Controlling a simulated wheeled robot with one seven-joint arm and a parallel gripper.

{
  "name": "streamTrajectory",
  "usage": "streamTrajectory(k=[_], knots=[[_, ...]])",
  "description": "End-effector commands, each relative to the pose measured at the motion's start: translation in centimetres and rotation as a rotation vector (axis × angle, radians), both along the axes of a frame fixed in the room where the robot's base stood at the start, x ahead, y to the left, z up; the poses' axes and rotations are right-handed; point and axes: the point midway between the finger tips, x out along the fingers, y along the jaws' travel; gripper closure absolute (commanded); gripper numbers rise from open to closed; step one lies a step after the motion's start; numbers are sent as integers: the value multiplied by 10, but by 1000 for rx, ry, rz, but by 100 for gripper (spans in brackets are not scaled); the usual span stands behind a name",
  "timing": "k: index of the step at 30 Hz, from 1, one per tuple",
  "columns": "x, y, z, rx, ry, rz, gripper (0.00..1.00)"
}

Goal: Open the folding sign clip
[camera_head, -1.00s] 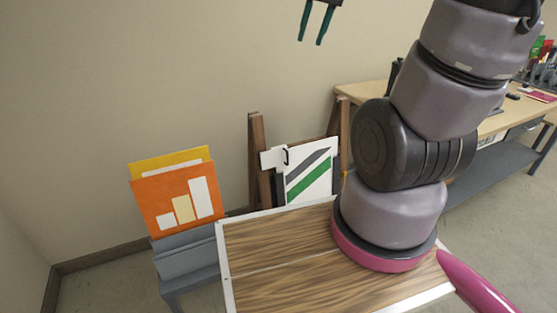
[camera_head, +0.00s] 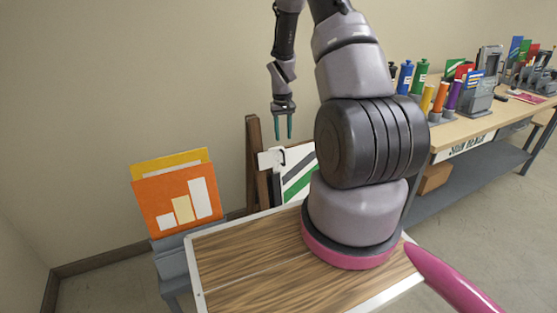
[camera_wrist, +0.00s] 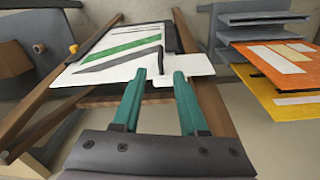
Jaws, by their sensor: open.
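A white sign board with a green and a dark stripe (camera_head: 297,175) leans on a wooden easel (camera_head: 252,160). A small white clip plate with a dark hook (camera_head: 272,158) sits at its upper left edge. In the wrist view the sign (camera_wrist: 120,50) and the clip plate (camera_wrist: 190,66) appear just beyond my fingers. My gripper (camera_head: 283,130) is open and empty, its teal fingers pointing down just above the clip. In the wrist view my gripper (camera_wrist: 158,78) has its fingertips apart, close to the clip plate; whether they touch it I cannot tell. My arm hides the sign's right part.
An orange chart sign (camera_head: 180,198) stands in a grey rack (camera_head: 175,262) at left. A workbench (camera_head: 470,125) with several coloured bottles and small signs stands at right. The wall behind the easel is bare.

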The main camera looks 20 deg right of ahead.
Motion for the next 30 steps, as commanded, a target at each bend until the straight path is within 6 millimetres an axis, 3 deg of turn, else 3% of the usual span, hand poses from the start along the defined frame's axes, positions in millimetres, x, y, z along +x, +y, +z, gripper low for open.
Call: streamTrajectory(k=[5, 18, 24, 30], knots=[[-1, -2, -18, 0, 6, 3, 58], [-1, -4, -95, 1, 6, 2, 58], [-1, -5, -110, 1, 4, 2, 58], [-1, -5, -112, 1, 4, 2, 58]])
